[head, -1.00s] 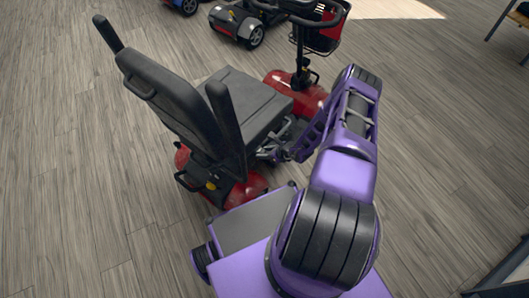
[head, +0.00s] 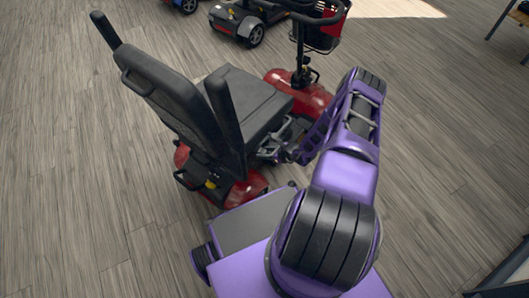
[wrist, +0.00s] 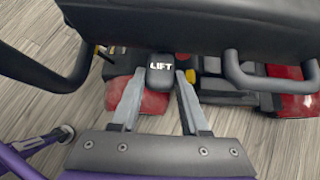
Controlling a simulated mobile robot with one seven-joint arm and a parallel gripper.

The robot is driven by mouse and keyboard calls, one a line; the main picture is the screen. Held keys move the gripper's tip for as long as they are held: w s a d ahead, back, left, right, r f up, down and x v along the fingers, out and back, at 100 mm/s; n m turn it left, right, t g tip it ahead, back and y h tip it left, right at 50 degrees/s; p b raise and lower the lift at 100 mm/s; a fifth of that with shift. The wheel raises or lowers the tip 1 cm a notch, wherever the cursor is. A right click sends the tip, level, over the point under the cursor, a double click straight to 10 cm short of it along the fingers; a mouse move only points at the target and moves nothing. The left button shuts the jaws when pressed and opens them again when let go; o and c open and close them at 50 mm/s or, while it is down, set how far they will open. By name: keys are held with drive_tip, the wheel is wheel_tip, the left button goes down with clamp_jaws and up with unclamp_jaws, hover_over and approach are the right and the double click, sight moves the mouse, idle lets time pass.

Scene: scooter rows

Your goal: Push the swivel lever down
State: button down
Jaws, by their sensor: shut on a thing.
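A black lever marked LIFT (wrist: 160,75) sits below the black seat of a red scooter, in the middle of the wrist view. My gripper (wrist: 158,86) has one grey finger on each side of it and is shut on it. In the head view my gripper (head: 281,153) reaches under the side of the black seat (head: 250,103), and the lever is too small and covered to make out there. No label reading swivel shows.
The seat's backrest (head: 172,95) and armrests stand to the left. The floor (head: 440,150) to the right is clear.

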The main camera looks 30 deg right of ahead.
wheel_tip(320, 180, down, 7)
drive_tip(key=t+y+b, duration=0.1)
drive_tip(key=b, duration=0.6)
drive_tip(key=shift+s+d+t, duration=0.15)
drive_tip(key=shift+s+t, duration=0.2)
drive_tip(key=shift+t, duration=0.05)
drive_tip(key=shift+c, duration=2.4)
unclamp_jaws()
drive_tip(key=shift+o, duration=0.4)
drive_tip(key=shift+w+r, duration=0.1)
drive_tip(key=shift+r, duration=0.1)
drive_tip(key=p+v, duration=0.2)
drive_tip(key=v, duration=1.5)
drive_tip(key=shift+s, duration=0.2)
drive_tip(key=shift+d, duration=0.15)
